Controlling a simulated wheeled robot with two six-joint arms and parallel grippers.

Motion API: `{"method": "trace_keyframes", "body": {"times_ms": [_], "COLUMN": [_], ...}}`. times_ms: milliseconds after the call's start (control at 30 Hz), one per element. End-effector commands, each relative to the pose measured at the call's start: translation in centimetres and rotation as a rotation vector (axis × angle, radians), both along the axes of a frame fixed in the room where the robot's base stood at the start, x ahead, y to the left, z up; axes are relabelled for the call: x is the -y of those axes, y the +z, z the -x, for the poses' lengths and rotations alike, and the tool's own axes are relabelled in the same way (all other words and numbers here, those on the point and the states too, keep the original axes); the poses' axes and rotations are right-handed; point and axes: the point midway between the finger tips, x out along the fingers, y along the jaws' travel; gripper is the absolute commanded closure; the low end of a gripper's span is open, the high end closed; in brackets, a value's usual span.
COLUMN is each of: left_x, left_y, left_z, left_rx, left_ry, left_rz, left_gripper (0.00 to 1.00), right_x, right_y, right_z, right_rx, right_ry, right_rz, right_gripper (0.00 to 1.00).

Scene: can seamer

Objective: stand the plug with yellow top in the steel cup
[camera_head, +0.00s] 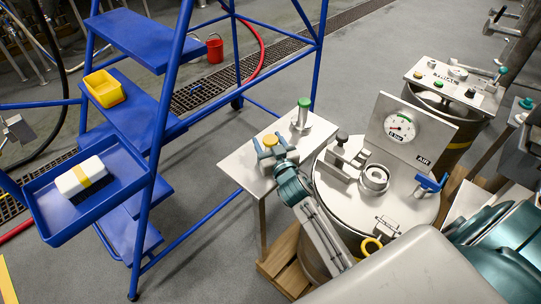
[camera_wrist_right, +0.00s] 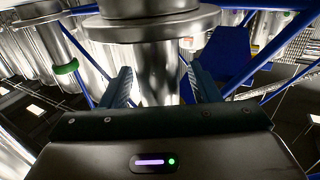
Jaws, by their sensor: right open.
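The plug with the yellow top (camera_head: 270,140) stands on a small steel side table (camera_head: 236,165). My right gripper (camera_head: 271,151) is at this plug with its blue fingers open on either side. In the right wrist view a steel plug body (camera_wrist_right: 156,70) stands between the open fingers (camera_wrist_right: 160,88), with slim gaps seeming to show on both sides. Its yellow top is not visible there. The steel cup (camera_head: 374,180) stands on the round drum lid to the right, and I see nothing standing in it. My left gripper is not in view.
A green-topped plug (camera_head: 303,112) stands close behind on the same table. A black-topped fitting (camera_head: 342,144) stands left of the cup. A gauge panel (camera_head: 400,130) rises behind the cup, and a blue-handled valve (camera_head: 430,184) is to its right. A blue ladder (camera_head: 160,130) stands left.

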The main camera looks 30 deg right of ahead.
Motion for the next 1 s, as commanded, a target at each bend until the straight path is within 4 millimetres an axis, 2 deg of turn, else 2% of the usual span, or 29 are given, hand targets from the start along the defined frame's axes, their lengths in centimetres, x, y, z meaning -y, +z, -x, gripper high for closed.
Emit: {"method": "trace_keyframes", "body": {"times_ms": [133,400,767,1000], "left_x": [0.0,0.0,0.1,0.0], "left_y": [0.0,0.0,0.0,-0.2], "left_z": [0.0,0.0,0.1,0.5], "left_rx": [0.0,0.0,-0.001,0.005], "left_ry": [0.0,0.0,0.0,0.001], "left_rz": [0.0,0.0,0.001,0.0], "left_gripper": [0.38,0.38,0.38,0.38], "right_x": [0.0,0.0,0.0,0.0], "right_y": [0.0,0.0,0.2,2.0], "right_z": [0.0,0.0,0.0,0.0], "right_rx": [0.0,0.0,0.002,0.005], "right_ry": [0.0,0.0,0.0,0.0], "right_rz": [0.0,0.0,-0.001,-0.001], "right_gripper": [0.46,0.99,1.0,1.0]}}
